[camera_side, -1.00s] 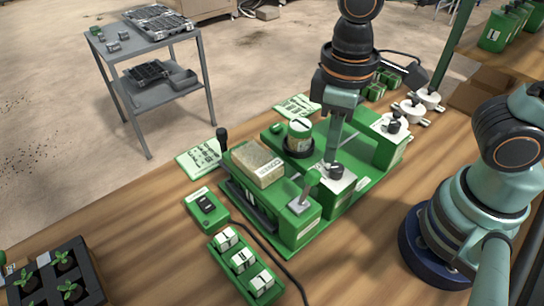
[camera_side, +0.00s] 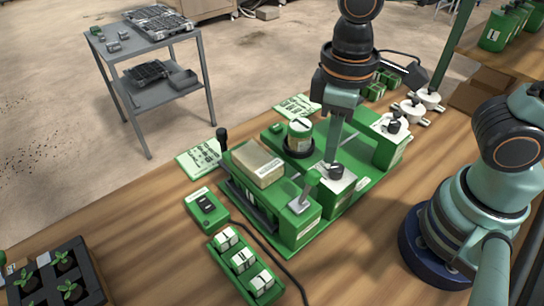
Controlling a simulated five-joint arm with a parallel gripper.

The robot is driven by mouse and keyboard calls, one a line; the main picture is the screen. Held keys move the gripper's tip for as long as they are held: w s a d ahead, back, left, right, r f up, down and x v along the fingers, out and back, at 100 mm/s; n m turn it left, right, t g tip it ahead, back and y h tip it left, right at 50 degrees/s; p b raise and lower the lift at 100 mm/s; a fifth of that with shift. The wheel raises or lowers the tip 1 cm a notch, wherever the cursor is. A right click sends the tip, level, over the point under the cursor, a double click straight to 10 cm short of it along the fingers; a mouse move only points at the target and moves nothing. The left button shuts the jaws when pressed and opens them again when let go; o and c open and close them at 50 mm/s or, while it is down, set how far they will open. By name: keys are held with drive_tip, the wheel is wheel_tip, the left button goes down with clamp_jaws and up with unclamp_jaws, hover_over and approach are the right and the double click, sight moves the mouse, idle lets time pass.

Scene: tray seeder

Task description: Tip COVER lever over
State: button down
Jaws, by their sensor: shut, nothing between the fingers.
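The green seeder machine (camera_side: 272,222) stands on the wooden bench. A black-knobbed lever (camera_side: 222,142) stands upright at the machine's left end. I cannot read which lever is labelled COVER.
A tan block (camera_side: 257,163) sits on the machine, with a round canister (camera_side: 299,135) behind it. A switch box (camera_side: 207,206) and a green tray of labelled pieces (camera_side: 228,268) lie in front at left. A seedling tray (camera_side: 88,272) stands at lower left.

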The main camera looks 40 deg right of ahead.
sight(314, 172)
drive_tip(key=shift+f, duration=0.15)
drive_tip(key=shift+f, duration=1.5)
drive_tip(key=shift+a, duration=0.15)
drive_tip(key=shift+a, duration=2.35)
drive_tip(key=shift+d+r, duration=0.2)
drive_tip(key=shift+r, duration=0.8)
drive_tip(key=shift+d+r, duration=0.25)
drive_tip(key=shift+r, duration=0.75)
drive_tip(key=shift+d+r, duration=0.2)
drive_tip(key=shift+r, duration=0.8)
